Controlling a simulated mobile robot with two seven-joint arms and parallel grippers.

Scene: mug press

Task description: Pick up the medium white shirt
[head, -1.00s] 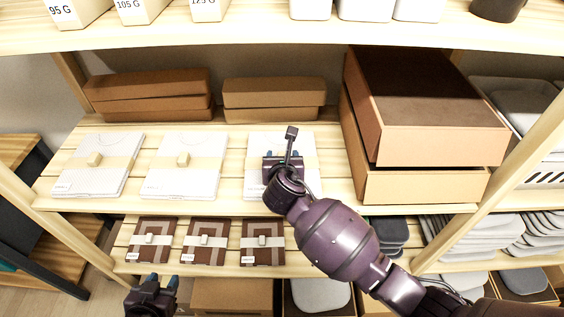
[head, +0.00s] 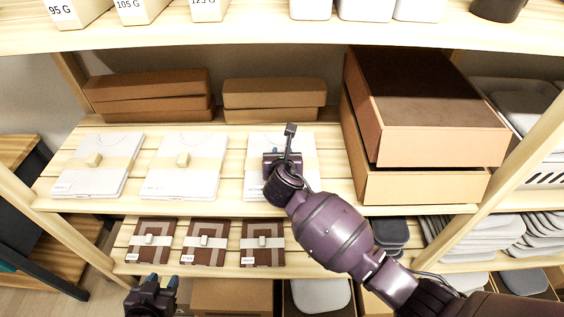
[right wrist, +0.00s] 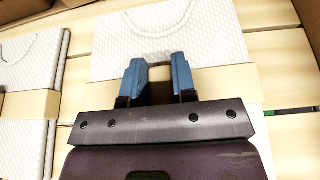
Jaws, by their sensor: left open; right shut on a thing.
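Three folded white shirts with beige bands lie in a row on the middle shelf: a left one (head: 90,180), a middle one (head: 180,182) and a right one (head: 262,142). Their size labels are too small to read. My right gripper (head: 282,158) is over the right shirt. In the right wrist view its blue fingers (right wrist: 159,68) are shut at the band (right wrist: 235,84) of this shirt (right wrist: 205,35); the small block they hold is mostly hidden. The shirt looks flat on the shelf. My left gripper (head: 158,284) is open and empty, low at the front.
Large brown boxes (head: 430,185) stand just right of the right shirt. Flat brown boxes (head: 275,98) lie behind the row. The upper shelf (head: 240,38) overhangs. Brown banded packs (head: 205,243) lie on the shelf below.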

